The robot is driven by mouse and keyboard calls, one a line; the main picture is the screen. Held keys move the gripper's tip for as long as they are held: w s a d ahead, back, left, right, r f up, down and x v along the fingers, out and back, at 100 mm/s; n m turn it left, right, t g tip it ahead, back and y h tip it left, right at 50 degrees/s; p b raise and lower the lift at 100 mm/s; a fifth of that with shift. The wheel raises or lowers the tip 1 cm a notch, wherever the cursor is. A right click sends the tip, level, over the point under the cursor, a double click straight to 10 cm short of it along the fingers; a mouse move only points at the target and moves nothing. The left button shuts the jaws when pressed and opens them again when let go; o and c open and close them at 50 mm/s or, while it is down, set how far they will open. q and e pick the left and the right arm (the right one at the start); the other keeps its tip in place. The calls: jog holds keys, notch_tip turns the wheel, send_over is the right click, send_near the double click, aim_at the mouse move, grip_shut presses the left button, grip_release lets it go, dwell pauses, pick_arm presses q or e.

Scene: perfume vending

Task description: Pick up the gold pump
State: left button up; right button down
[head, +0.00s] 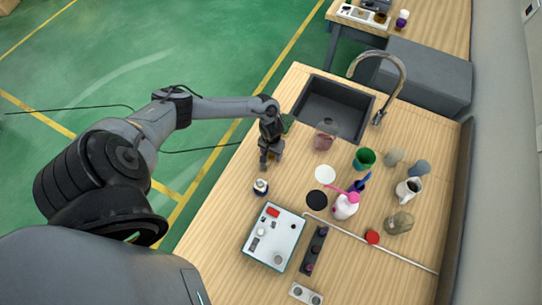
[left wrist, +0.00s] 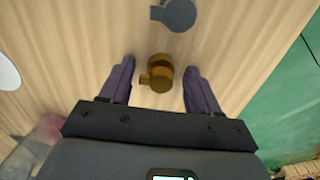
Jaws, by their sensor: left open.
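The gold pump (left wrist: 158,74) stands on the wooden table in the left wrist view, with a short spout pointing left. My left gripper (left wrist: 159,80) is open, with one dark finger on each side of the pump and a gap showing on both sides. In the head view my left gripper (head: 268,157) points down over the table's near-left part, between the sink and a small white-and-dark bottle. The gripper mostly hides the pump in that view. I cannot tell how far the fingertips are above the table. My right gripper is in neither view.
A dark, rounded shape (left wrist: 178,14) lies beyond the pump. The head view shows the small bottle (head: 260,187), a white tray (head: 285,232), a sink (head: 327,108), a pink-topped white bottle (head: 345,207) and a green cup (head: 364,158). Bare wood surrounds the pump.

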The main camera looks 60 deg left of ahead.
pick_arm(q)
jog(key=c, duration=1.1)
jog(key=shift+r, duration=0.15)
